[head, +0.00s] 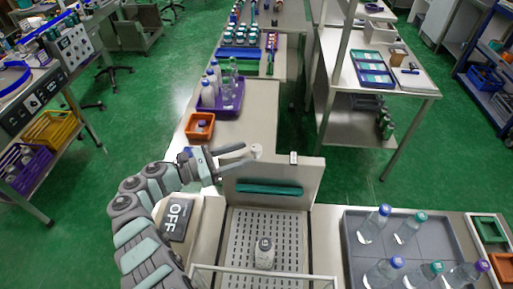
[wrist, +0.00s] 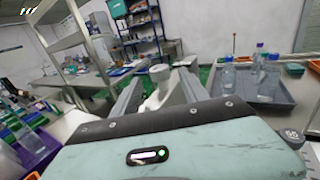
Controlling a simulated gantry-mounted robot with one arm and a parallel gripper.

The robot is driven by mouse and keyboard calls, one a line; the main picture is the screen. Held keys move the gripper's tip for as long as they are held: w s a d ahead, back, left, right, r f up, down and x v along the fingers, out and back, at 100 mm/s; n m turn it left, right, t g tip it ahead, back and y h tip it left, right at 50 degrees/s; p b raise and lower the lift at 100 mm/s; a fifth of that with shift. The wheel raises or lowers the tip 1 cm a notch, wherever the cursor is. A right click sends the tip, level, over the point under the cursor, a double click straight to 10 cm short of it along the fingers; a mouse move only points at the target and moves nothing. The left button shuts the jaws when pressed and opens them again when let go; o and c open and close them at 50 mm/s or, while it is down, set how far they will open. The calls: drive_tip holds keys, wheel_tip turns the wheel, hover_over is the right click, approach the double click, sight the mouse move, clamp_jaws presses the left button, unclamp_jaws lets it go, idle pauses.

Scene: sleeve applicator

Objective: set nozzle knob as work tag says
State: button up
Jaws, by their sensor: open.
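My gripper (head: 248,158) is open, above the left end of the upright metal panel (head: 313,180) at the back of the machine.
A grey tray (head: 356,265) with several capped bottles is at right. A purple tray (head: 209,110) with bottles and an orange bin (head: 199,127) stand behind my gripper.

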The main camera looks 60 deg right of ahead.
sight(257, 150)
drive_tip(key=x, duration=0.5)
drive_tip(key=shift+c, duration=0.5)
clamp_jaws()
